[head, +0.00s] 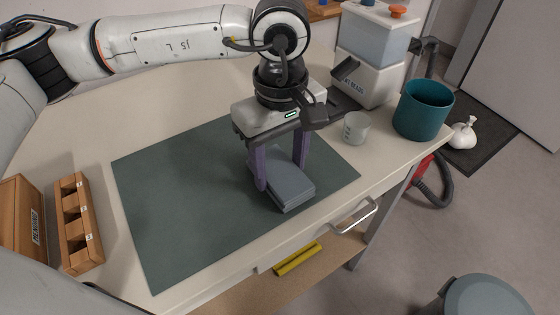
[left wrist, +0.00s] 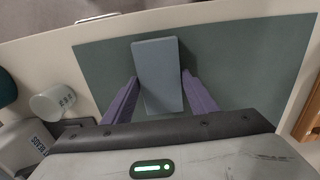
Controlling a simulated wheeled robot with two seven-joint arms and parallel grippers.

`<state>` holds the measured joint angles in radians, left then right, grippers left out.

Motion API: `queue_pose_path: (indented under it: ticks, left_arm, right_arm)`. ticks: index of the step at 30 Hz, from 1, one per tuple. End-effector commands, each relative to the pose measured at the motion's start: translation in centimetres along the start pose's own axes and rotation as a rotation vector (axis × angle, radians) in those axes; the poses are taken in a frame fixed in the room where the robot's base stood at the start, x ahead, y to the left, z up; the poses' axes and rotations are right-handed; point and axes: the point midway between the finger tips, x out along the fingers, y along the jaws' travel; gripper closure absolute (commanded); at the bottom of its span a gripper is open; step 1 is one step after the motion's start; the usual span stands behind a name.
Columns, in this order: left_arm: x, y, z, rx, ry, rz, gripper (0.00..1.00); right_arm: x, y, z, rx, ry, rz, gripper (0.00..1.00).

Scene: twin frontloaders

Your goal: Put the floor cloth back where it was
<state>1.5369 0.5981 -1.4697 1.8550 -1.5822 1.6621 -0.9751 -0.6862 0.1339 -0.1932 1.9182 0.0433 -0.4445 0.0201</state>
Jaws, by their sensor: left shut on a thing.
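A flat grey-blue block with layered edges (head: 292,194), which looks like the folded floor cloth, is at the right part of the dark green mat (head: 185,210). My left gripper (head: 283,181) points down over it, with one purple finger on each side, shut on it. In the left wrist view the cloth (left wrist: 157,65) lies between the two fingers (left wrist: 158,90) and reaches out past their tips. I cannot tell whether it touches the mat or is just above it. My right gripper is not in view.
A small grey cup (head: 356,128), a teal bin (head: 423,110) and a bead dispenser (head: 372,55) stand right of the mat. A wooden compartment rack (head: 78,222) is at left. Below the table's front edge are a drawer handle (head: 354,217) and a yellow item (head: 297,259) on a shelf.

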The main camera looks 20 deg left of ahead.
Motion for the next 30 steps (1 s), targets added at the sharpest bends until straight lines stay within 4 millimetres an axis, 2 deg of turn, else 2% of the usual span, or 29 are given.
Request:
queue_pose_path:
  ticks: [7,8,11,20,24,30]
  left_arm:
    - [0.4,0.0,0.0,0.000,0.001,0.001,0.65]
    - [0.4,0.0,0.0,0.000,0.001,0.000,0.46]
    - [0.2,0.0,0.0,0.000,0.001,0.000,0.29]
    - [0.1,0.0,0.0,0.000,0.001,0.000,0.29]
    - [-0.7,0.1,0.0,0.000,0.002,0.003,0.29]
    - [-4.6,0.2,0.0,0.001,0.003,0.005,0.29]
  right_arm:
    - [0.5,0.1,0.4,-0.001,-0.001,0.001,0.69]
    - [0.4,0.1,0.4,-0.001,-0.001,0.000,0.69]
    - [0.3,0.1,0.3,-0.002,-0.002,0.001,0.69]
    - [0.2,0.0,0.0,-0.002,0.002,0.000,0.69]
    - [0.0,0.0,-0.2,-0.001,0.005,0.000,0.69]
    - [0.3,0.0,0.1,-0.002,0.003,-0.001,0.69]
